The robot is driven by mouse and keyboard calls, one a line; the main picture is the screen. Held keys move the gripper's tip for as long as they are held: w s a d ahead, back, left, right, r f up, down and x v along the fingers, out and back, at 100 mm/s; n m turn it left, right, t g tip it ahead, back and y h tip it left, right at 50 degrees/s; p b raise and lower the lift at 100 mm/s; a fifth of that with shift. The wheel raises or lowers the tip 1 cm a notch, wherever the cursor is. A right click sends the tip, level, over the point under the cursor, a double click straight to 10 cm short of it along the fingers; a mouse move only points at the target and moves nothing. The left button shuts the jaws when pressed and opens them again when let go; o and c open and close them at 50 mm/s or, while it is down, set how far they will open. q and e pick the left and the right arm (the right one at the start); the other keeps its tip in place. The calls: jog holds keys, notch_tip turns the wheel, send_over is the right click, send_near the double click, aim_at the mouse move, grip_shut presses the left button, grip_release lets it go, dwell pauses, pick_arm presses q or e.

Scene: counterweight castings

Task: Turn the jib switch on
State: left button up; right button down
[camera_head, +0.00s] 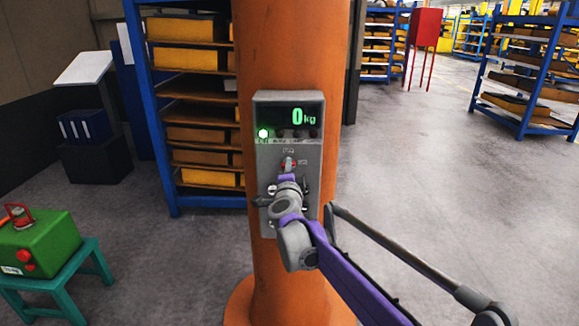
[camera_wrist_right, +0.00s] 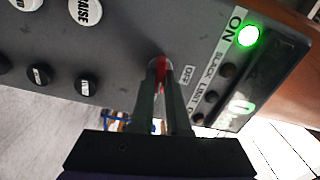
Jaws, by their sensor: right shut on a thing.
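The jib switch (camera_head: 288,162) is a small knob with red on it, on the grey control panel (camera_head: 262,150) fixed to the orange column. My right gripper (camera_head: 288,178) reaches up to the switch from below. In the right wrist view, its two dark fingers (camera_wrist_right: 160,88) are closed on the red switch lever (camera_wrist_right: 161,70), hiding much of it. A white OFF label (camera_wrist_right: 188,74) is beside it. The green lamp (camera_head: 263,133) marked ON is lit, and the display (camera_head: 298,117) reads 0 kg. My left gripper is not in view.
White and black push buttons (camera_wrist_right: 85,10) sit on the panel beside the switch. The orange column (camera_head: 290,45) stands in front of a blue rack (camera_head: 150,110). A green casting (camera_head: 40,245) rests on a teal stool (camera_head: 75,275) at left. Floor at right is clear.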

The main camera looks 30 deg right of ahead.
jog(key=shift+m, duration=1)
jog(key=c, duration=0.9)
grip_release()
jog(key=b+v, duration=0.1)
jog(key=v, duration=0.9)
jog(key=shift+s+a, duration=0.2)
jog(key=shift+s, duration=0.15)
